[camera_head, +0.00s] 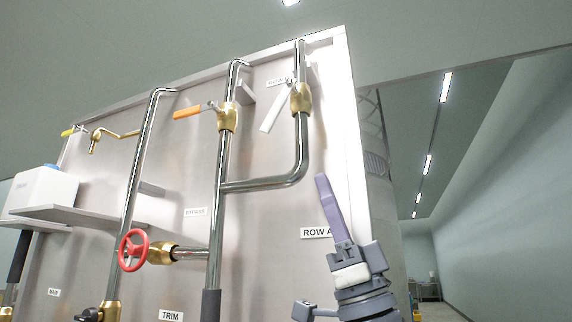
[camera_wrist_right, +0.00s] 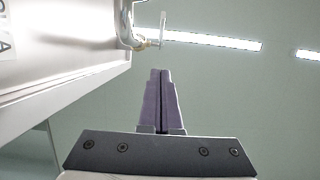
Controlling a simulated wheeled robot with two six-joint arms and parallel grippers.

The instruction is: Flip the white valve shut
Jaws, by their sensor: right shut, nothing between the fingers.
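The white valve has a brass body (camera_head: 301,98) on the right-hand steel pipe, near the top of the panel. Its white lever (camera_head: 274,114) points down and to the left, at a slant to the upright pipe. My right gripper (camera_head: 322,180) is below and right of the valve, apart from it, with its purple fingers pointing up. In the right wrist view the fingers (camera_wrist_right: 160,74) are together and hold nothing. A pale lever (camera_wrist_right: 163,27) on a pipe shows beyond their tips there. My left gripper is out of view.
An orange-handled valve (camera_head: 187,113) sits left of the white one. A U-bent pipe (camera_head: 265,184) runs below them. A red handwheel (camera_head: 133,250) and a shelf with a white container (camera_head: 43,190) are farther left. Right of the panel edge (camera_head: 352,130) is open room.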

